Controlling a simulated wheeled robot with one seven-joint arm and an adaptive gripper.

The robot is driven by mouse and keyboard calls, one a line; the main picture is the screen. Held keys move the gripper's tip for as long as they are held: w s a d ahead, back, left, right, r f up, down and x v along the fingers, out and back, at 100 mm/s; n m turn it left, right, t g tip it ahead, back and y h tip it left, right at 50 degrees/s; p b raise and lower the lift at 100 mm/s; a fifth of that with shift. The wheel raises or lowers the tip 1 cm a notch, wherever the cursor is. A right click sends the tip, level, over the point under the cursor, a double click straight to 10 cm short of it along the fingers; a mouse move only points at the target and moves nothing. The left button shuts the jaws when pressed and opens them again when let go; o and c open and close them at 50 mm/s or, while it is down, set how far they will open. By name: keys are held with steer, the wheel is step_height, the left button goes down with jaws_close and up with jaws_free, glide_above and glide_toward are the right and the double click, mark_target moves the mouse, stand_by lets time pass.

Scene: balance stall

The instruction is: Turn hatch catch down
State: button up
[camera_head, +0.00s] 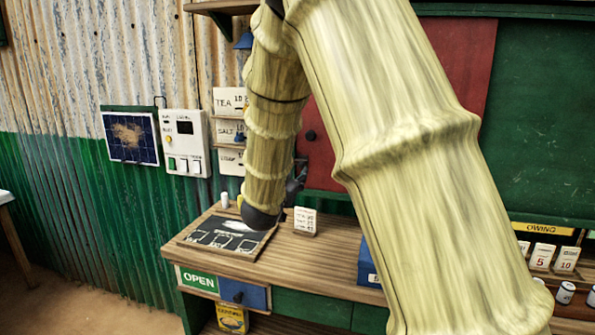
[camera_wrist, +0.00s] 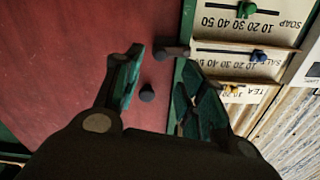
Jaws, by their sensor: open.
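The red hatch (camera_head: 322,150) is on the wall behind the counter, partly hidden by my arm. It fills the left of the wrist view (camera_wrist: 60,60), which looks upside down. A dark bar (camera_wrist: 172,52), apparently the hatch catch, lies across the hatch's edge, roughly crosswise between my fingertips. A round dark knob (camera_wrist: 147,92) is on the red face and also shows in the head view (camera_head: 310,135). My gripper (camera_wrist: 160,70) is open, its two green fingers on either side of the bar; I cannot tell whether they touch it. In the head view my gripper (camera_head: 297,178) is mostly hidden behind my arm.
Price slider boards for soap (camera_wrist: 284,12), salt (camera_wrist: 235,60) and tea (camera_wrist: 245,92) are close beside the gripper. The counter (camera_head: 335,250) below holds a dark board (camera_head: 215,240) and a small white card (camera_head: 305,221). A switch box (camera_head: 185,140) is on the left wall.

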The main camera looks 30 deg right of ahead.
steer(key=v, duration=0.4)
steer(key=shift+s+a, duration=0.15)
steer(key=shift+s, duration=0.05)
stand_by(0.4)
